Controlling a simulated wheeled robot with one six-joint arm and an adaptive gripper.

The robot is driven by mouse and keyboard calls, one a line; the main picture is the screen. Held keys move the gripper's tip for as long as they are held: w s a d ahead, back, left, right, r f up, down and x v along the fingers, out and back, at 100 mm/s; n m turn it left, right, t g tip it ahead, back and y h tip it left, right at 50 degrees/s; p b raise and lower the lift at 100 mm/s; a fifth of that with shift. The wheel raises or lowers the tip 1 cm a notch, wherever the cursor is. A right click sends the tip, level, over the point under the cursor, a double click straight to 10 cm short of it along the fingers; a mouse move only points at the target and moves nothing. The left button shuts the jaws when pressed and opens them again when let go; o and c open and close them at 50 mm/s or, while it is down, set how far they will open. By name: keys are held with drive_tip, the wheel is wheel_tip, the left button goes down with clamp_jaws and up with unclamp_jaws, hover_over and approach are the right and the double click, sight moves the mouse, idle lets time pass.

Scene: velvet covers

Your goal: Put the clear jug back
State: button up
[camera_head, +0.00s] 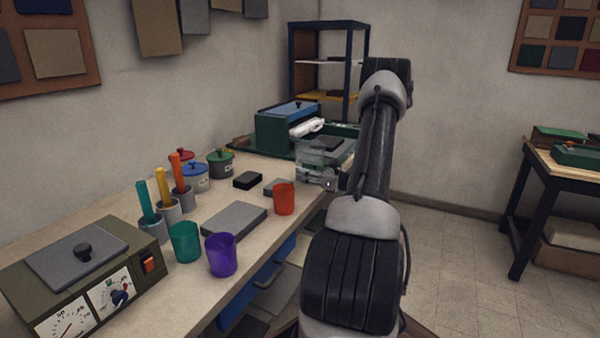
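A clear, see-through vessel (311,157), which looks like the jug, is at the far right end of the bench, in front of the green machine. Dark and grey parts show on or through it, and its outline is hard to make out. My arm comes up from the bottom right and bends over beside it. My gripper is not clearly visible; it may be among the grey parts at the vessel or behind my arm. I cannot tell whether it touches or holds the vessel.
A red cup (284,198), a purple cup (221,255) and a green cup (185,242) stand along the bench's front edge. A grey slab (235,221) lies behind them. A green machine (283,128) with a white roll stands at the back. Lidded pots and an olive dial box (85,275) are left.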

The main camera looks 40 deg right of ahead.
drive_tip(key=v, duration=0.8)
drive_tip(key=s+a+r+n+g+y, duration=0.15)
drive_tip(key=a+r+n+g, duration=0.3)
drive_tip(key=a, duration=0.45)
drive_tip(key=s+a+r+n+g+y, duration=0.1)
drive_tip(key=s+a+r+n+g, duration=0.25)
drive_tip(key=a, duration=0.55)
drive_tip(key=s+a+r+n+g+y, duration=0.1)
drive_tip(key=a+r+n+g, duration=0.3)
drive_tip(key=a+n, duration=0.35)
drive_tip(key=s+a+r+n+h, duration=0.2)
drive_tip(key=s+n+h, duration=0.3)
drive_tip(key=s+n, duration=0.3)
drive_tip(key=s+a+r+n+h, duration=0.3)
drive_tip(key=s+r+n+h, duration=0.1)
drive_tip(key=s+n, duration=0.4)
drive_tip(key=shift+s+a+r+g+h, duration=0.35)
drive_tip(key=shift+s+r, duration=0.25)
drive_tip(key=shift+r, duration=0.1)
